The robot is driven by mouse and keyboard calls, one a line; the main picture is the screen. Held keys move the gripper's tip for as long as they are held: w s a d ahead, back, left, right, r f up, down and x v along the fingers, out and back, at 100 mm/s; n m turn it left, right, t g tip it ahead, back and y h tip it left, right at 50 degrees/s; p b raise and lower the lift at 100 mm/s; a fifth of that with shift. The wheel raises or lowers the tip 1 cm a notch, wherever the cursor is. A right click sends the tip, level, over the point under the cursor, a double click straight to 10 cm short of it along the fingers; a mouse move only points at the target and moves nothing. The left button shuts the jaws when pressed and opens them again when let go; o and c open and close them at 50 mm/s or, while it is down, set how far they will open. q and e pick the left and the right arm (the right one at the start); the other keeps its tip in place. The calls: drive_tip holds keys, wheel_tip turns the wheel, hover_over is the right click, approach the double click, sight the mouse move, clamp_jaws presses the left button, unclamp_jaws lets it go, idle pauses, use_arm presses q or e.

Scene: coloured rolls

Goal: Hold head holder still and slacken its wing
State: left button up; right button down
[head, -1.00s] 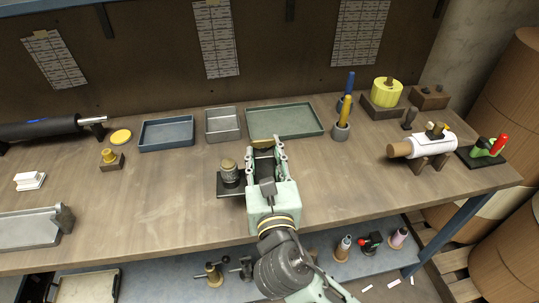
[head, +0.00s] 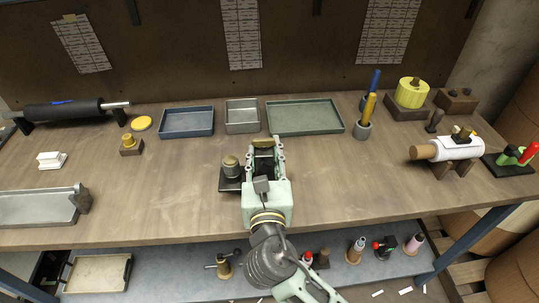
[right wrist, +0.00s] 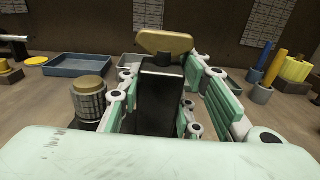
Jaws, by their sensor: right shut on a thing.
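The head holder appears to be the dark thing with a black plate (head: 229,185) and a knurled, brass-topped cylinder (head: 232,168). The cylinder (right wrist: 89,100) stands left of the fingers in the right wrist view. A dark upright block (right wrist: 160,100) stands between my right gripper's fingers (head: 264,148). A brass-brown wing-like piece (right wrist: 165,42) sits at the top of this block, beyond the fingertips. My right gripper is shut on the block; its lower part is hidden. I cannot tell whether the plate touches the table. My left gripper is not in view.
A blue tray (head: 187,134), a steel tray (head: 242,128) and a green tray (head: 304,131) lie behind the gripper. A white roll on a stand (head: 455,148) and a yellow roll (head: 411,93) are at right.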

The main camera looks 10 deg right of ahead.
drive_tip(key=shift+w+a+f+b, duration=0.4)
drive_tip(key=shift+a+f, duration=0.2)
drive_tip(key=shift+a, duration=0.1)
drive_tip(key=shift+w+a+f+b, duration=0.3)
drive_tip(key=shift+w+a+f, duration=0.1)
drive_tip(key=shift+a+f, duration=0.25)
drive_tip(key=shift+w+a+f+b, duration=0.4)
drive_tip(key=shift+a+f, duration=0.2)
drive_tip(key=shift+a, duration=0.1)
drive_tip(key=shift+f+p, duration=0.4)
drive_tip(key=shift+f, duration=0.3)
idle(0.7)
idle(0.8)
drive_tip(key=c, duration=1.8)
unclamp_jaws()
clamp_jaws()
drive_tip(key=shift+s+f, duration=0.1)
drive_tip(key=shift+f, duration=0.25)
